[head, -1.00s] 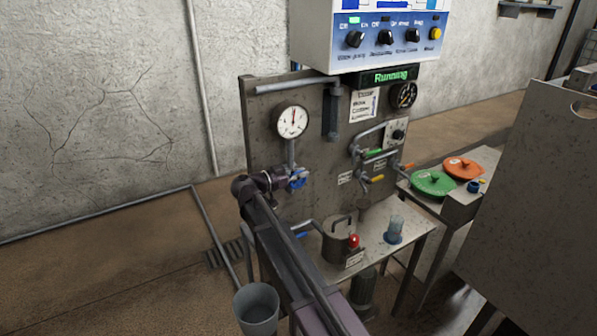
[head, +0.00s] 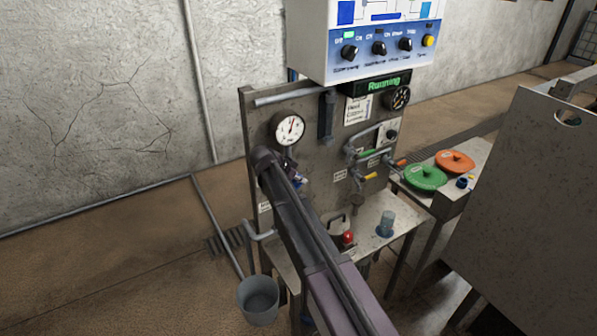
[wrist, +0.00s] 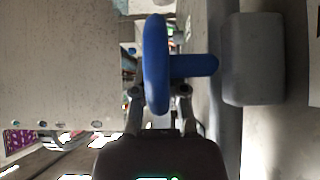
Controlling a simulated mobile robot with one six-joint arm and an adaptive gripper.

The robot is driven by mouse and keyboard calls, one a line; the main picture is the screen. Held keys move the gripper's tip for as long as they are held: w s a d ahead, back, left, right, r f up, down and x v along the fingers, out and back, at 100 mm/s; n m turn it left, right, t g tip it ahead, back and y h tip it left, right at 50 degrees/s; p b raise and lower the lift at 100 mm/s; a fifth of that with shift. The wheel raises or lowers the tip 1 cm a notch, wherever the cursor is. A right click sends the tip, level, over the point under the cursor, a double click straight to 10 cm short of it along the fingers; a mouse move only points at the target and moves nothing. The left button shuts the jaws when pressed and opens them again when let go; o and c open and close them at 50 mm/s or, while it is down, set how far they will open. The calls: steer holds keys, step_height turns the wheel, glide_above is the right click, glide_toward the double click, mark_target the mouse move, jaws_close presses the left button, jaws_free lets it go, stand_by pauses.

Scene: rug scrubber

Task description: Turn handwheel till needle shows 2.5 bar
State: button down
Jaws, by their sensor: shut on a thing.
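The blue handwheel (wrist: 157,65) fills the middle of the wrist view, seen nearly edge-on with its hub to the right. My gripper (wrist: 159,96) is shut on its rim, one finger on each side. The round white pressure gauge (head: 287,129) is on the steel panel just above. Its needle points about upward, leaning slightly right; the scale numbers are too small to read.
A control box (head: 375,40) with several knobs and a "Running" display (head: 384,84) sit above the panel. Pipes with green, yellow and orange handles (head: 370,165) are to the right. A blue cup (head: 386,224) stands on the bench. A grey bucket (head: 258,298) is on the floor.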

steer(key=shift+d+f+g+y+p, duration=0.1)
steer(key=shift+d+g+y+p, duration=0.15)
steer(key=shift+g+y+p, duration=0.3)
steer(key=c, duration=0.7)
jaws_free()
steer(key=shift+o, duration=0.2)
steer(key=shift+a, duration=0.1)
